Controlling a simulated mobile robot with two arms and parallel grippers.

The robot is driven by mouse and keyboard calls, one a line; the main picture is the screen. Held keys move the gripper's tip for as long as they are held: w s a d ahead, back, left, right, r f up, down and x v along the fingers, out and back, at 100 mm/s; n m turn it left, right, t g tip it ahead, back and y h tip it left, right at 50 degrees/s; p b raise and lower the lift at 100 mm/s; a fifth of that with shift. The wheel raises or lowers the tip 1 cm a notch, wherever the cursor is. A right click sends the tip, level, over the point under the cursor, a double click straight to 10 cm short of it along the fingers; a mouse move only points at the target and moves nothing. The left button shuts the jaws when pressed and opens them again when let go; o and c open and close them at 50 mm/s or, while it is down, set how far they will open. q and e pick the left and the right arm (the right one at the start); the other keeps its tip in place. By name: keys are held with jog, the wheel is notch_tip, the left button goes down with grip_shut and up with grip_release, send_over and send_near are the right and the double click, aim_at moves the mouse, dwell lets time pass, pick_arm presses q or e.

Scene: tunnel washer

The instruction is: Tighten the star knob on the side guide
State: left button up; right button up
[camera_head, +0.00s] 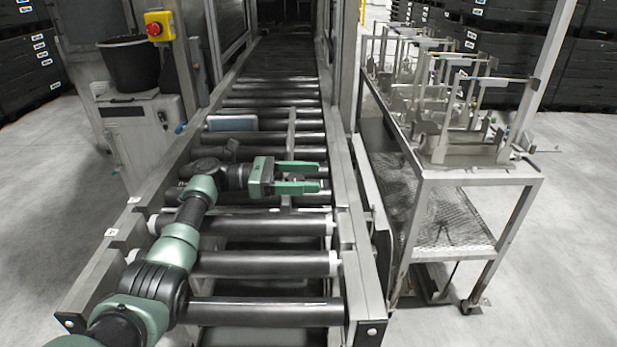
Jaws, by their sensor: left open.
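My left arm reaches in from the lower left over the roller conveyor (265,263). Its green-fingered left gripper (318,178) is open and points right, above the rollers. A narrow grey bar (291,132), which looks like the side guide, runs lengthwise over the rollers and passes behind the fingers. A small dark shape shows between the fingers; I cannot tell whether it is the star knob. No star knob shows clearly elsewhere. My right gripper is out of view.
A grey-blue flat item (232,123) lies on the rollers farther back. The conveyor's right side rail (345,190) is just beyond the fingertips. A wire-shelf cart (460,180) stands right. A black bucket (128,63) and a red stop button (153,29) are at left.

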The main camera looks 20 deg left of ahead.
pick_arm(q)
jog(key=b+v, duration=0.1)
jog(key=v, duration=0.6)
jog(key=shift+a, duration=0.2)
